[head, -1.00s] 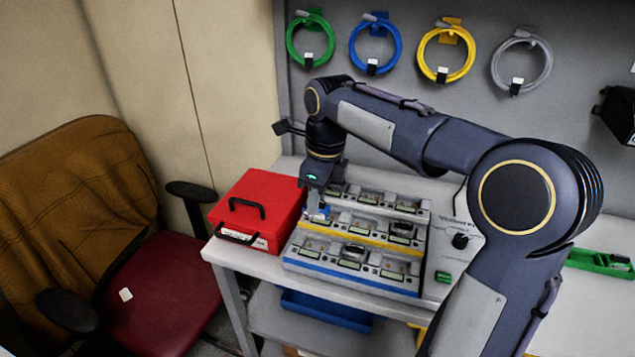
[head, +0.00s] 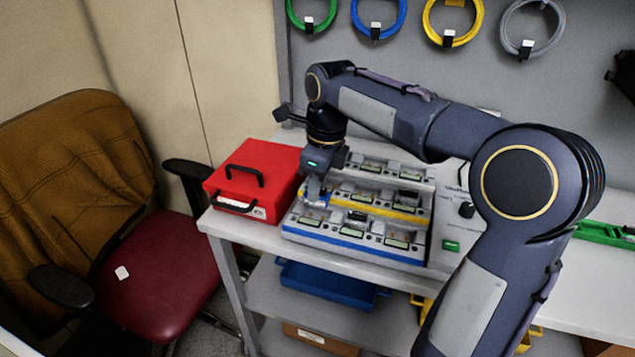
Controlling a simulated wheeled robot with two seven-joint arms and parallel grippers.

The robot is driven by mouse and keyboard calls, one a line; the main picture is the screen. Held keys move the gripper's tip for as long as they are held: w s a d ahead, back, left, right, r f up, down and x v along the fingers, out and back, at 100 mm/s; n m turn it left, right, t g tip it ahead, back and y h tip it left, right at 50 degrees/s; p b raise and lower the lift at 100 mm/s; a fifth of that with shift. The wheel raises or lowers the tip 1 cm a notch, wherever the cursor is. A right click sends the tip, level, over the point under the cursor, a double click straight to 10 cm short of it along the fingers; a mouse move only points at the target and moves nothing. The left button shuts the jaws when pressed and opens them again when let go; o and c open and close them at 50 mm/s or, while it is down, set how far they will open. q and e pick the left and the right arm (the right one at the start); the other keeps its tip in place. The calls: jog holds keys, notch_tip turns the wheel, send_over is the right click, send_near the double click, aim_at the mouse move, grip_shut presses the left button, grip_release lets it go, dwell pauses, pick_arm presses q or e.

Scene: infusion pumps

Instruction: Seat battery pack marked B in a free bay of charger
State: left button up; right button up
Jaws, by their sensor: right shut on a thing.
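The charger (head: 360,250) stands on the table, with stepped rows of bays edged in grey, yellow and blue. My right gripper (head: 314,197) points down over the left end of the charger, by the yellow and blue rows. It is shut on a small battery pack (head: 315,203) that shows a blue part. The gripper hides much of the pack, and I cannot read a letter on it. I cannot tell whether the pack touches a bay. Several bays to the right show dark packs or small label plates. My left gripper is not in view.
A red case (head: 240,180) with black handles stands just left of the charger. A green tray (head: 604,233) lies at the right of the table. Coiled cables hang on the back wall. A chair (head: 150,270) stands left; a blue bin (head: 325,296) sits on the lower shelf.

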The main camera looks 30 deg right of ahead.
aim_at(320, 196)
jog(key=shift+f+b, duration=0.55)
jog(key=shift+f, duration=0.8)
jog(key=shift+s+a+f+b, duration=0.1)
jog(key=shift+s+f+b, duration=0.2)
jog(key=shift+f, duration=0.5)
jog(key=o, duration=1.1)
jog(key=r, duration=0.4)
jog(key=shift+w+d+r+p, duration=0.15)
jog(key=shift+d+r+p, duration=0.15)
jog(key=shift+p, duration=0.1)
jog(key=r, duration=0.2)
jog(key=s+r, duration=0.1)
jog(key=r, duration=0.1)
jog(key=shift+a+r+p, duration=0.1)
jog(key=shift+r+p, duration=0.2)
jog(key=shift+p, duration=0.05)
jog(key=shift+r, duration=0.15)
jog(key=shift+s, duration=0.1)
